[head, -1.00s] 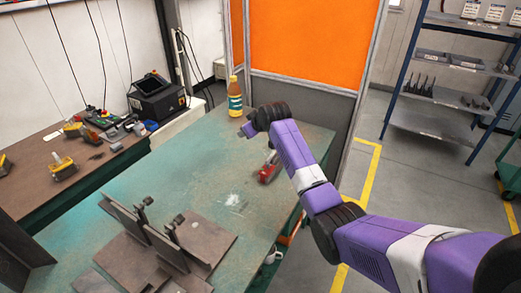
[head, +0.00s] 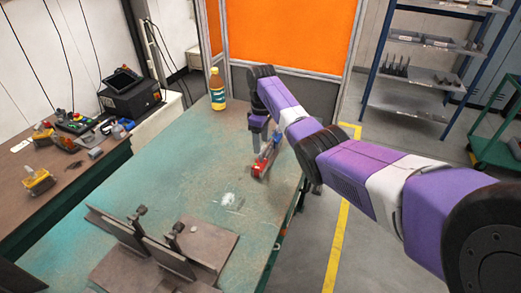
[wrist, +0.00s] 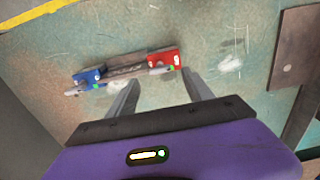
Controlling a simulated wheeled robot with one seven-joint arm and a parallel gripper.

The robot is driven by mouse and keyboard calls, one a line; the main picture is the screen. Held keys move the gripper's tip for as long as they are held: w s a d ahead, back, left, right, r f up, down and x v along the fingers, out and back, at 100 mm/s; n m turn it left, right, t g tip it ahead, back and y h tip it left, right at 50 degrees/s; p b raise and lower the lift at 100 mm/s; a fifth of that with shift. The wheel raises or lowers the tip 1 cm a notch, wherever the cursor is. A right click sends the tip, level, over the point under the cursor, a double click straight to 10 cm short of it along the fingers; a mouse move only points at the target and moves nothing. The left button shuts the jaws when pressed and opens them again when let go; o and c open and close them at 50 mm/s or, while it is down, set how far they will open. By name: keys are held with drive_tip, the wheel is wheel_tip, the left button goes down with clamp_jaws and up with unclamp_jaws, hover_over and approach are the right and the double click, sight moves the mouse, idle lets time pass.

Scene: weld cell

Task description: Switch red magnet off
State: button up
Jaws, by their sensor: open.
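The red magnet (head: 259,167) lies on the green-topped table (head: 190,160), right of a pale worn patch. In the wrist view the red magnet (wrist: 164,60) is at the right end of a grey bar (wrist: 125,65), and a blue magnet (wrist: 89,77) is at the left end. A small light lever with green marking shows beside each magnet; I cannot tell either setting. My gripper (wrist: 159,82) is open and empty, its fingers pointing toward the bar and apart from it in that view.
A yellow-brown bottle (head: 217,89) stands at the table's far edge. Steel plates with upright brackets (head: 160,250) occupy the near part. A brown bench (head: 60,180) with yellow-handled tools is at left, shelving (head: 420,75) at right. The table's middle is clear.

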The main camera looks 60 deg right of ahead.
sight(261, 157)
drive_tip(key=shift+f, duration=2.25)
clamp_jaws()
